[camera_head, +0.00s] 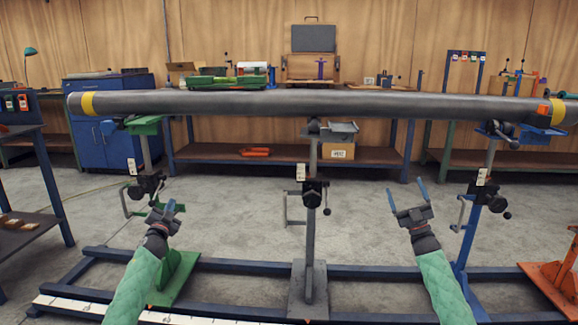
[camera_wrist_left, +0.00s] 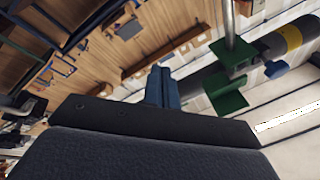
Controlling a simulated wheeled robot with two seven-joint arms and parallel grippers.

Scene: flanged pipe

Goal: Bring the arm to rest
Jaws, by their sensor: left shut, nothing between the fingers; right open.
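My left gripper (camera_head: 170,207) is shut and empty in the head view, low in front of the left pipe stand. Its closed blue fingers also show in the left wrist view (camera_wrist_left: 161,88). My right gripper (camera_head: 405,196) is open and empty, between the middle and right stands. Both grippers are below the long grey pipe (camera_head: 290,104) and apart from it. The pipe lies level across the stands, with a yellow band near each end. In the left wrist view the pipe (camera_wrist_left: 205,88) shows tilted, beside the green stand head (camera_wrist_left: 228,98).
The green left stand (camera_head: 176,275), grey middle stand (camera_head: 310,275) and blue right stand (camera_head: 487,160) rise from a blue floor frame (camera_head: 370,271). A dark side table (camera_head: 30,225) is at left, an orange stand (camera_head: 550,285) at right. Workbenches (camera_head: 285,155) line the back wall.

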